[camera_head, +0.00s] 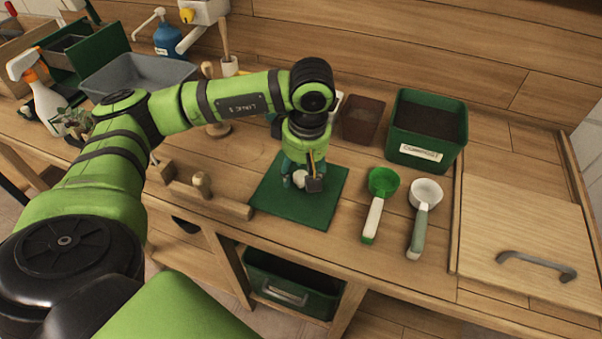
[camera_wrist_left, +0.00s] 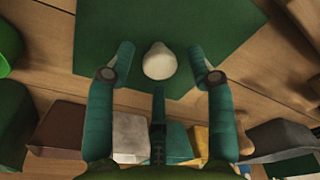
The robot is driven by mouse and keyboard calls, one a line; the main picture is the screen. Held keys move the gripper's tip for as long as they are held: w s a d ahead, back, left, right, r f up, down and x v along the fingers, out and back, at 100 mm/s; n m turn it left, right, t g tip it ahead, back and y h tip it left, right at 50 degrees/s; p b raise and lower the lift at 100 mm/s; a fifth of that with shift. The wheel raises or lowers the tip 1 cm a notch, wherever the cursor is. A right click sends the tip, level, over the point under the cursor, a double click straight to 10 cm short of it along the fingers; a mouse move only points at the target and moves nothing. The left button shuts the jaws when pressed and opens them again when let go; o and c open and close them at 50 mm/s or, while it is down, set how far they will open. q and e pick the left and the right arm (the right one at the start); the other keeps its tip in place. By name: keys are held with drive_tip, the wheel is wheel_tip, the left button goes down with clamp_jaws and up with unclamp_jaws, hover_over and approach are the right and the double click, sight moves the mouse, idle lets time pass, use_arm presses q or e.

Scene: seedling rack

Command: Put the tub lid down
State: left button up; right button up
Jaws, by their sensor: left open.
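The tub lid (camera_head: 308,212) is a flat dark green square with a pale round knob (camera_head: 299,178). It appears to lie flat on the bench near the front edge. My left gripper (camera_head: 301,182) is directly above it, pointing down, and partly hides the knob. In the left wrist view, the open teal fingers of my left gripper (camera_wrist_left: 161,75) stand apart on either side of the knob (camera_wrist_left: 158,60), with gaps to it. The lid (camera_wrist_left: 112,25) shows beneath them. The green compost tub (camera_head: 428,149) stands uncovered at the back right, with dark soil inside. My right gripper is not visible.
A green scoop (camera_head: 382,183) and a white scoop (camera_head: 426,192) lie right of the lid. A wooden board with a grey handle (camera_head: 537,264) is farther right. A brown pot (camera_head: 361,121) stands behind. A wooden tool (camera_head: 202,193) lies left of the lid. A grey tray (camera_head: 138,75) is at back left.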

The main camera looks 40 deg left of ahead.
use_arm(q)
wheel_tip(320, 180, up, 10)
drive_tip(key=d, duration=0.1)
drive_tip(key=shift+s+r, duration=0.2)
drive_tip(key=shift+s, duration=0.05)
drive_tip(key=shift+d, duration=0.1)
